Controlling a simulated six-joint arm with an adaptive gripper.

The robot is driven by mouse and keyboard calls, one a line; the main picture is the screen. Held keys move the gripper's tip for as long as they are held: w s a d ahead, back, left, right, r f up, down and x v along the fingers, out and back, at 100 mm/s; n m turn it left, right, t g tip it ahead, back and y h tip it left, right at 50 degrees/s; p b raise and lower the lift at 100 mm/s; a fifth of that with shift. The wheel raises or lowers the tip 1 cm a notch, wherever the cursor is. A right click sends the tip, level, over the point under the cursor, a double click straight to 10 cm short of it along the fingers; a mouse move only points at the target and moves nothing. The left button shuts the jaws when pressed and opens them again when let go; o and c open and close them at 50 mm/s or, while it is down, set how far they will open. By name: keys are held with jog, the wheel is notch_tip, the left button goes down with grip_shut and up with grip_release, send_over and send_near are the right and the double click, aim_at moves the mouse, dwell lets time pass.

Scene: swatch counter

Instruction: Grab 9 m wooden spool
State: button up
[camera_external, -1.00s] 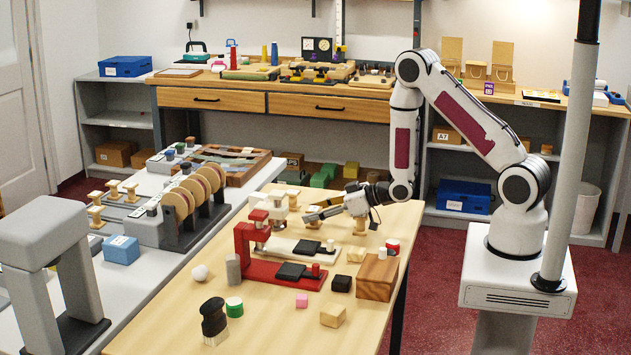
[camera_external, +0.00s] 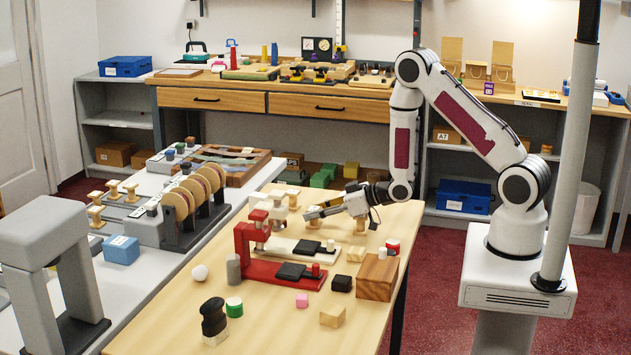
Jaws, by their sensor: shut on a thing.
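My gripper (camera_external: 310,213) is over the wooden table, reaching left from the arm. It is shut on a small wooden spool (camera_external: 314,223), which is partly hidden under the fingers. Another wooden spool (camera_external: 360,225) stands upright to the right, below the gripper body. Any length marks on the spools are too small to read, so I cannot tell which one is 9 m.
A red press-like stand (camera_external: 243,245) and a white stand (camera_external: 290,245) are in front of my gripper. A wooden block (camera_external: 376,279) stands at the right edge. Several wooden spools (camera_external: 113,190) stand on the left counter.

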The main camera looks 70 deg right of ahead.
aim_at(315, 208)
jog(key=shift+r, duration=0.15)
jog(key=shift+r, duration=4.85)
